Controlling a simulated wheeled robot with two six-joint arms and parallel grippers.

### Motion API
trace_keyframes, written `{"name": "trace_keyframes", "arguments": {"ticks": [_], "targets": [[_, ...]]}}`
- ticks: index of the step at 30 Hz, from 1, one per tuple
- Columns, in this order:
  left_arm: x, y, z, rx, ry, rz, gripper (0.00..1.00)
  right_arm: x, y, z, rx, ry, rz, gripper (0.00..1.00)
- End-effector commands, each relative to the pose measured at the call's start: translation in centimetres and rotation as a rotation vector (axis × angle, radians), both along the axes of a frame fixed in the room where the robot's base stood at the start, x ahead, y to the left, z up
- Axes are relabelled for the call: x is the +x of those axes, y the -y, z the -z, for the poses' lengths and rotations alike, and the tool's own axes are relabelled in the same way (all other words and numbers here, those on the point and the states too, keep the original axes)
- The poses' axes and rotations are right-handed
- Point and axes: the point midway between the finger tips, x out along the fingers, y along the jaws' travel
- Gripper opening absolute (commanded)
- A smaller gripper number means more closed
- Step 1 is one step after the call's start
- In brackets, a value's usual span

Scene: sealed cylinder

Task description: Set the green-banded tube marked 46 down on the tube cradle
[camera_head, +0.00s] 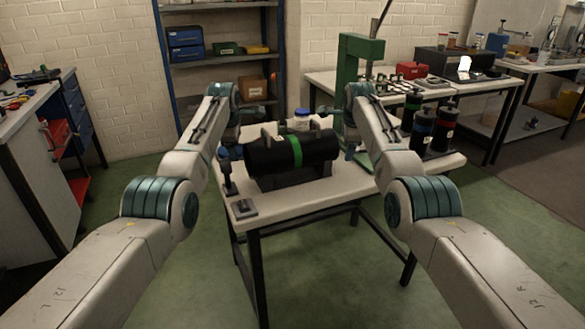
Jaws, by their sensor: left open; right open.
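The black tube with a green band (321,146) lies level over the dark tube cradle (290,181) on the small white table. It appears to rest on the cradle, though any small gap cannot be made out. A small pale label shows on it; its number is too small to read. My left gripper (230,153) is open beside the tube's left end. My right gripper (349,143) is open near its right end, partly hidden by my arm. Whether either one touches the tube is unclear.
Upright tubes with green (411,112), blue (422,132) and red (443,132) bands stand at the table's right. A green press frame (358,52) rises behind. A small grey block (243,209) lies at the front left. A white-lidded jar (302,118) stands behind the tube.

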Motion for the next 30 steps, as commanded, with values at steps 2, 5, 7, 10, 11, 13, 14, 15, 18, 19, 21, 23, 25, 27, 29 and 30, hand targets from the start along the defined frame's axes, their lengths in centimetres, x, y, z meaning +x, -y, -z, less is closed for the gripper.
{"name": "trace_keyframes", "arguments": {"ticks": [2, 5, 7, 10, 11, 13, 14, 15, 18, 19, 21, 23, 25, 27, 29, 30], "targets": [[-0.1, 0.0, -0.1, 0.000, 0.000, 0.000, 0.76, 0.0, 0.0, 0.0, 0.000, 0.000, 0.000, 0.76], [-0.3, 0.0, -0.6, 0.000, 0.002, 0.000, 0.76, 0.0, 0.0, 0.0, 0.000, 0.000, 0.000, 0.76], [-0.5, 0.0, -1.2, 0.000, 0.003, 0.000, 0.76, 0.0, 0.0, 0.0, 0.000, 0.000, 0.000, 0.76], [-1.2, 0.0, -2.2, 0.000, 0.002, 0.000, 0.76, 0.0, 0.0, 0.0, 0.000, 0.000, 0.000, 0.76], [-1.4, 0.0, -2.8, -0.001, 0.005, 0.000, 0.76, 0.0, 0.0, 0.0, 0.000, 0.000, 0.000, 0.76], [-2.0, 0.0, -4.1, -0.001, 0.005, 0.000, 0.76, 0.0, 0.0, 0.0, 0.000, 0.000, 0.000, 0.76], [-2.2, 0.0, -4.5, -0.001, 0.005, 0.000, 0.76, 0.0, 0.0, 0.0, 0.000, 0.000, 0.000, 0.76], [-2.6, 0.0, -5.4, -0.001, 0.006, 0.000, 0.76, 0.0, 0.0, 0.0, 0.000, 0.000, 0.000, 0.76], [-3.6, 0.0, -7.2, -0.001, 0.005, 0.000, 0.76, 0.0, 0.0, 0.0, 0.000, 0.000, 0.000, 0.76], [-3.9, 0.1, -7.7, -0.001, 0.004, 0.000, 0.76, 0.0, 0.0, 0.0, 0.000, 0.000, 0.000, 0.76], [-4.4, 0.0, -8.7, -0.001, 0.003, 0.000, 0.76, 0.0, 0.0, 0.0, 0.000, 0.000, 0.000, 0.76], [-4.8, 0.0, -9.4, -0.001, 0.002, 0.000, 0.76, 0.0, 0.0, 0.0, 0.000, 0.000, 0.000, 0.76], [-5.1, 0.0, -10.1, -0.001, 0.002, 0.000, 0.76, 0.0, 0.0, 0.0, 0.000, 0.000, 0.000, 0.76], [-5.3, 0.0, -10.4, -0.001, 0.000, 0.000, 0.76, 0.0, 0.0, 0.0, 0.000, 0.000, 0.000, 0.76], [-5.4, 0.0, -10.6, -0.001, 0.001, 0.000, 0.76, 0.0, 0.0, -0.1, 0.000, 0.000, 0.000, 0.76], [-5.5, 0.0, -10.7, 0.000, 0.001, 0.000, 0.76, -0.1, 0.0, -0.2, 0.000, 0.000, 0.000, 0.76]]}}
